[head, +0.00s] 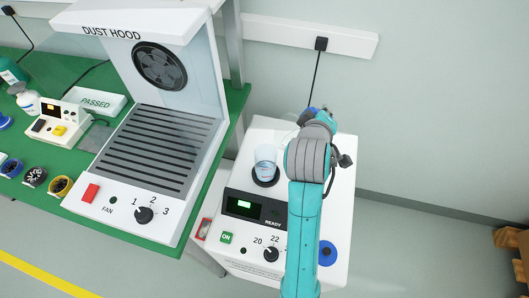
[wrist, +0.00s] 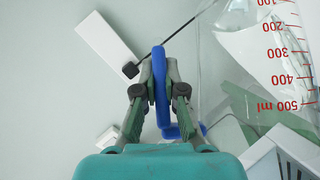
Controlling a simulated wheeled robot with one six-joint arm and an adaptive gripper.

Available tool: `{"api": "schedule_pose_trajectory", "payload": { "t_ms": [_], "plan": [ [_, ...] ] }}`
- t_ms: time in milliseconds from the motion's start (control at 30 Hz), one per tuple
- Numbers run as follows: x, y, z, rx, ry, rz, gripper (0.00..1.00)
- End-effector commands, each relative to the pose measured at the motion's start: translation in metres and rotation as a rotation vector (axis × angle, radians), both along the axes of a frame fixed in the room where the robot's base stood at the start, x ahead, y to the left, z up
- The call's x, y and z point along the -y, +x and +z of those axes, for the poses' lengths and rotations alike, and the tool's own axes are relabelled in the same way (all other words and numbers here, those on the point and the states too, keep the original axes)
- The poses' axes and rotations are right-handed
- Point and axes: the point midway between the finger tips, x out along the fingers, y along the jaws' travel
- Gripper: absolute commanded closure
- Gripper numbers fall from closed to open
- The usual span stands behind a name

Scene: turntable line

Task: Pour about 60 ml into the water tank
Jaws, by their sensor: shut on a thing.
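My gripper (wrist: 160,85) is shut on the blue handle (wrist: 159,75) of a clear measuring jug (wrist: 275,48) with red marks up to 500 ml. In the head view my gripper (head: 313,117) is at the back of a white machine, with the jug faint and partly hidden beside it. The jug looks tilted, but its angle and water level are hard to tell. A clear cup-shaped vessel (head: 265,157), probably the water tank, stands in a dark ring on the machine, in front and left of my gripper. It holds some pale blue liquid. No stream shows.
A dust hood (head: 165,150) stands on the green bench to the left. A wall socket strip (head: 345,40) and cable are behind.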

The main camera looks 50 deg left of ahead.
Motion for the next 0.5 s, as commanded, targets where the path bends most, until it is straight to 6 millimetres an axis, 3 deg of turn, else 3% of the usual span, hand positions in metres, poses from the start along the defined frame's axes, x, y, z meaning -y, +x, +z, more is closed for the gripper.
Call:
{"api": "schedule_pose_trajectory", "payload": {
  "t_ms": [500],
  "plan": [
    [0.0028,-0.0068,0.0076,0.052,-0.025,0.004,1.00]
  ]
}}
